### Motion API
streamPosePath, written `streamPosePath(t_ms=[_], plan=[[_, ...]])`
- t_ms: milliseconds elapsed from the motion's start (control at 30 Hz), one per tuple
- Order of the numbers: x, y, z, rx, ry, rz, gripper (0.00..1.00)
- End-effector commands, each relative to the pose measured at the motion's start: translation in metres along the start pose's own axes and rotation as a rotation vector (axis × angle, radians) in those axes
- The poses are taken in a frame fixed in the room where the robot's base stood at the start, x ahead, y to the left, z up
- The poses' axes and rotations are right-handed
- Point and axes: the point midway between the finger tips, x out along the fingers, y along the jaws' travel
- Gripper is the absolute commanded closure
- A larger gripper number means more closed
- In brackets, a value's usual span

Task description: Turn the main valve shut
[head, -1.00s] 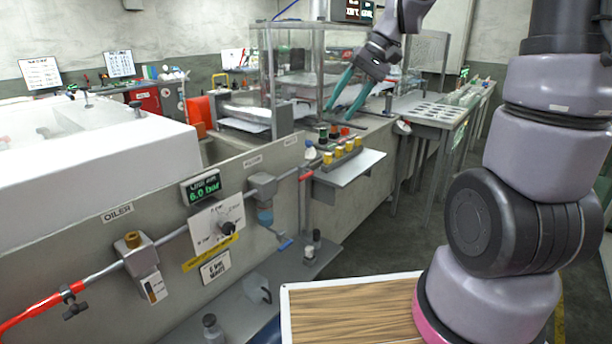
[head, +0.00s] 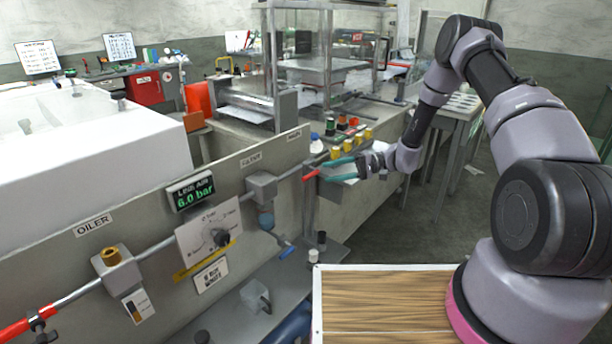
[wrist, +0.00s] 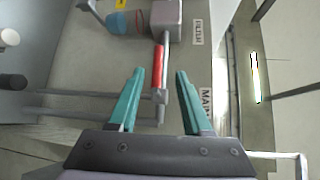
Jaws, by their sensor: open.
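The main valve's red lever (head: 311,175) is at the right end of the air pipe on the grey panel. In the wrist view, the red lever (wrist: 158,68) lies along the pipe, near the partly hidden MAIN label (wrist: 206,102). My gripper (head: 323,171) is open, its teal fingers pointing left at the lever. In the wrist view, the fingertips of my gripper (wrist: 159,72) appear on either side of the lever, with gaps between them and it. I cannot tell the exact depth between fingertips and lever.
The filter (head: 262,187) sits left of the valve on the same pipe. A gauge (head: 190,191) reads 6.0 bar, above a dial plate (head: 208,232). Yellow-capped bottles (head: 348,145) stand on a shelf just behind my gripper. The oiler (head: 117,268) is farther left.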

Motion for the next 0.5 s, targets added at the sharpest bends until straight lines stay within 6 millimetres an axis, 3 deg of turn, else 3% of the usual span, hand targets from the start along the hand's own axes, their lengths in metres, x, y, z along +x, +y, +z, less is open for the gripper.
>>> streamPosePath(t_ms=[167, 500], plan=[[0.011, 0.005, -0.002, -0.001, 0.005, -0.014, 0.51], [0.072, 0.004, -0.001, -0.001, 0.002, -0.011, 0.51]])
